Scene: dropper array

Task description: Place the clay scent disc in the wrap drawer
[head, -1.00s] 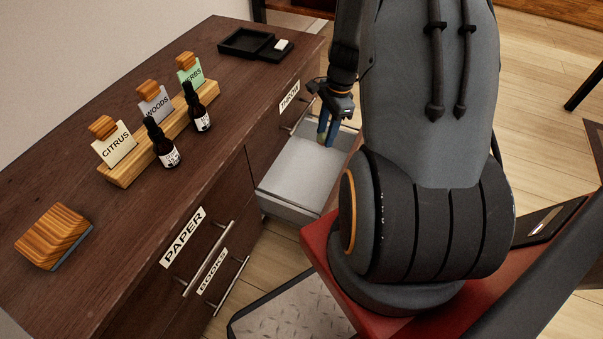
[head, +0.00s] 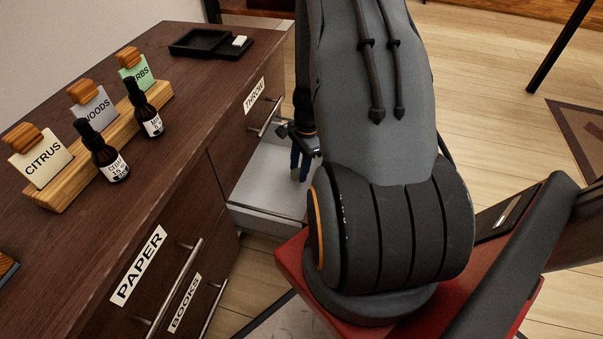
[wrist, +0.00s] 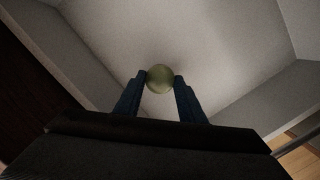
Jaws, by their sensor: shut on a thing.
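The clay scent disc (wrist: 160,79) is a small round, greenish piece held between my two blue fingertips in the wrist view. My gripper (head: 299,172) is shut on it, inside or just above an open drawer (head: 262,180) with a pale grey interior. The drawer floor behind the disc looks bare in the wrist view. I cannot tell whether the disc touches the floor. The open drawer is below the one marked THROW (head: 255,96); its own label is not in view. My arm hides the drawer's right end in the head view.
On the dark wood cabinet (head: 190,80) stand a wooden rack (head: 62,190) with scent cards, two dropper bottles (head: 103,155), and a black tray (head: 205,43) with a white block. Shut drawers marked PAPER (head: 138,265) and BOOKS (head: 184,303) are nearer me.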

